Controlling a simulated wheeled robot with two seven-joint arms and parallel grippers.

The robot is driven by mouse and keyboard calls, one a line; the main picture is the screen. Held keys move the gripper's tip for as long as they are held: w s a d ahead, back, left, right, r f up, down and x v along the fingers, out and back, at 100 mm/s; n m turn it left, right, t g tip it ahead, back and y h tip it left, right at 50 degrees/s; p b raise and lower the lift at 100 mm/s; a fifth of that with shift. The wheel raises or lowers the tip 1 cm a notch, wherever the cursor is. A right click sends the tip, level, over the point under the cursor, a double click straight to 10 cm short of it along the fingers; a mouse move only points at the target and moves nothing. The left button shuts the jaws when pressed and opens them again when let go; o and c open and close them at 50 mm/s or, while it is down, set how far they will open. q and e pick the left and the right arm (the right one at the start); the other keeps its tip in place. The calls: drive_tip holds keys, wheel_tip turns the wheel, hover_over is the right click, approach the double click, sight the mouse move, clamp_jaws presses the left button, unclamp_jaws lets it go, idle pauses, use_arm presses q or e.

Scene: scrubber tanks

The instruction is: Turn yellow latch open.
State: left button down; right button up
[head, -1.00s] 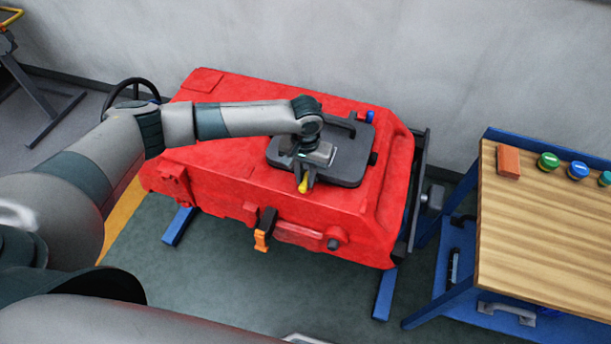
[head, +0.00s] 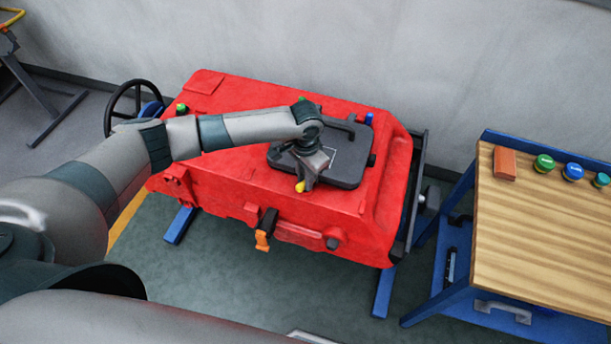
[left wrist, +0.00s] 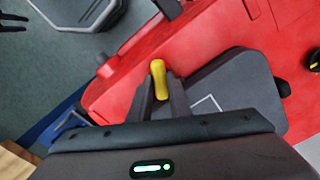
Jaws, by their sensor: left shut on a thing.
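The yellow latch (head: 300,187) is at the front edge of the dark grey lid (head: 345,165) on top of the red tank (head: 225,150). My left gripper (head: 305,182) reaches down over the lid's front edge and is shut on the latch. In the left wrist view the yellow latch (left wrist: 158,75) sits between the two dark fingers of my left gripper (left wrist: 157,95), its rounded end sticking out beyond them. The fingers hide the latch's inner part. The lid (left wrist: 225,90) lies flat. My right gripper is not in view.
An orange-handled black valve (head: 262,240) sticks out from the tank's front. A wooden-topped blue bench (head: 540,240) stands at the right with an orange block (head: 506,163) and several round-topped items. A black handwheel (head: 125,100) is at the tank's left. Floor in front is clear.

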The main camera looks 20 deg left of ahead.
use_arm(q)
drive_tip(key=m, duration=0.5)
drive_tip(key=shift+r+m+p, duration=0.1)
drive_tip(key=shift+m+p, duration=0.2)
drive_tip(key=shift+p, duration=0.1)
drive_tip(key=m, duration=0.6)
drive_tip(key=shift+w, duration=0.1)
drive_tip(key=shift+m, duration=0.3)
drive_tip(key=c, duration=1.6)
unclamp_jaws()
drive_tip(key=shift+c, duration=0.2)
drive_tip(key=shift+r+b, duration=0.3)
drive_tip(key=shift+r, duration=0.15)
wheel_tip(320, 180, up, 16)
drive_tip(key=b, duration=0.5)
drive_tip(key=shift+r, duration=0.25)
